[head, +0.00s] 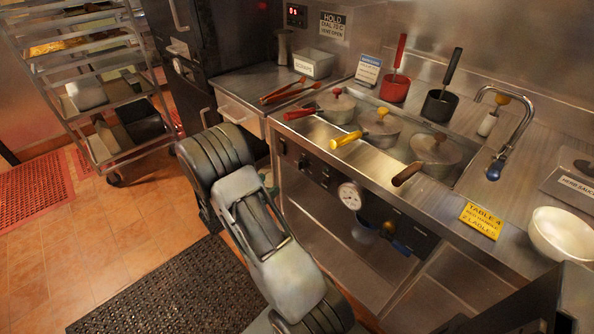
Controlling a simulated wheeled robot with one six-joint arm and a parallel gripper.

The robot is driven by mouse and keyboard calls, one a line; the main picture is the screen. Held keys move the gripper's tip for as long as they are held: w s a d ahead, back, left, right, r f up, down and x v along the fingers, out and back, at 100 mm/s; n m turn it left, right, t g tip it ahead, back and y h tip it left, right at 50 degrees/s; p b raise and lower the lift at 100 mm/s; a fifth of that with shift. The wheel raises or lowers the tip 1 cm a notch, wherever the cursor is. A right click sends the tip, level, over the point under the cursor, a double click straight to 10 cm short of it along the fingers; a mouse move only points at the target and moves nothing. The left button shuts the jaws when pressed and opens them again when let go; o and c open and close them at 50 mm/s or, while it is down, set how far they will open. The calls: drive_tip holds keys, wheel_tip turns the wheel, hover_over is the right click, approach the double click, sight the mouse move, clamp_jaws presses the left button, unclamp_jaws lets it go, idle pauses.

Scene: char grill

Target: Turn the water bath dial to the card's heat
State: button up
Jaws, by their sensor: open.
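A yellow card (481,220) lies on the steel counter at the front right; its top line reads "TABLE 4", and the smaller lines are hard to read. A small white and blue card (368,70) stands at the back, its text too small to read. A sunken well holds several lidded pots, one with a yellow handle (347,140). A black control panel (310,165) with small dark knobs is on the counter front, beside a round white gauge (350,195). Which control is the water bath dial, and its setting, I cannot tell. My gripper is not in view.
A red-handled (400,50) and a black-handled utensil stand in holders behind the well. A tap (515,125) and white bowl (563,235) are at the right. Red tongs (284,90) lie at the left.

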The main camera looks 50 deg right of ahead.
sight(298, 166)
drive_tip(key=d, duration=0.9)
drive_tip(key=s+d, duration=0.1)
drive_tip(key=d, duration=0.3)
drive_tip(key=shift+d, duration=0.2)
drive_tip(key=c, duration=0.9)
drive_tip(key=shift+f, duration=0.1)
